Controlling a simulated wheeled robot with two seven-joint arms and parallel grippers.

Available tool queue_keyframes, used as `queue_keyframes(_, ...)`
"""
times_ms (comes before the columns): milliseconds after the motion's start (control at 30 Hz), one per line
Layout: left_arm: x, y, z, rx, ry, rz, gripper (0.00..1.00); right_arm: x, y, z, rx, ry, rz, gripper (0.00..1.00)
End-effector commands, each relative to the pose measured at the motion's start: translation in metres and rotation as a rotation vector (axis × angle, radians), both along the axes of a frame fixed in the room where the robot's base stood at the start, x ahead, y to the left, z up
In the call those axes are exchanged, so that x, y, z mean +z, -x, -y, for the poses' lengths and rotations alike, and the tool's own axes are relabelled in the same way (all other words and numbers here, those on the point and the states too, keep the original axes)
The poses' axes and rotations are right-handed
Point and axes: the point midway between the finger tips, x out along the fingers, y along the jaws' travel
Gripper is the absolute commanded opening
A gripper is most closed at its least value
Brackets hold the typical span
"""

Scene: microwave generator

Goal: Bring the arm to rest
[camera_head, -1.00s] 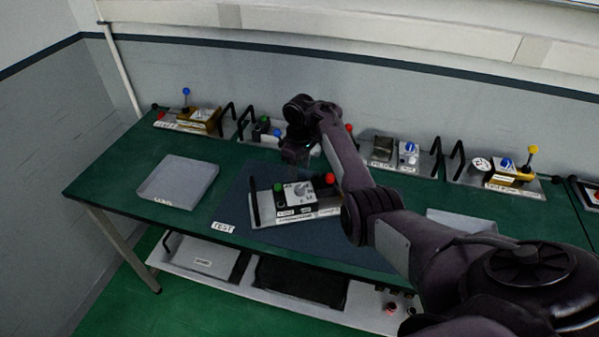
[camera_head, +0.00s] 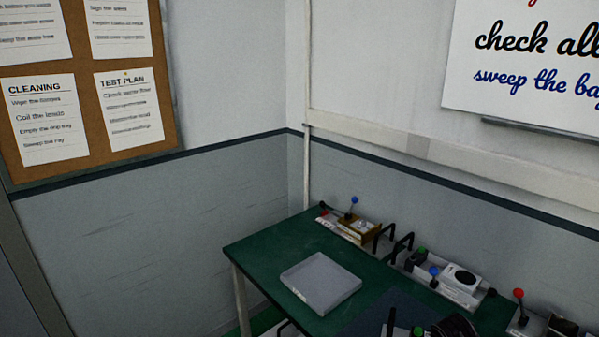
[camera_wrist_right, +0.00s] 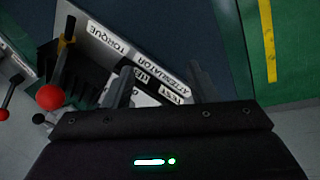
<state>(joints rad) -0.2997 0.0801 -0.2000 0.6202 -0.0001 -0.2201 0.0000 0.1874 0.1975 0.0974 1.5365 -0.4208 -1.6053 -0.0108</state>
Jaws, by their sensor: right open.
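My right gripper (camera_wrist_right: 161,82) shows in the right wrist view with its two dark fingers apart. It is open, with nothing held between them. Behind the fingers are a device (camera_wrist_right: 130,35) with white labels reading TORQUE and ATTENUATOR, and a TEST label (camera_wrist_right: 175,93). I cannot tell how far the gripper is from them. In the head view, a dark rounded part at the bottom edge looks like my right arm; most of that arm is out of frame. My left gripper is in neither view.
The green bench (camera_head: 262,247) stands in the room corner. A grey tray (camera_head: 320,283) lies on it, with modules with blue (camera_head: 354,200) and red (camera_head: 518,293) knobs along the wall. A red-knobbed lever (camera_wrist_right: 49,97) stands left of the gripper.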

Motion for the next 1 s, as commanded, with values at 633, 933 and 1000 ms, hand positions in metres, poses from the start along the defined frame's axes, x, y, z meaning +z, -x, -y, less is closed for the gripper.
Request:
queue_keyframes(633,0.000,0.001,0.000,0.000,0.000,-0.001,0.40,0.061,0.168,-0.125,-0.067,-0.188,0.178,0.52)
queue_keyframes(933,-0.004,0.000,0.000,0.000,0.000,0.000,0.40,0.075,0.195,-0.141,-0.104,-0.252,0.200,0.52)
queue_keyframes(1000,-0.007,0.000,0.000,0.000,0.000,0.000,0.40,0.059,0.191,-0.141,-0.104,-0.250,0.194,0.52)
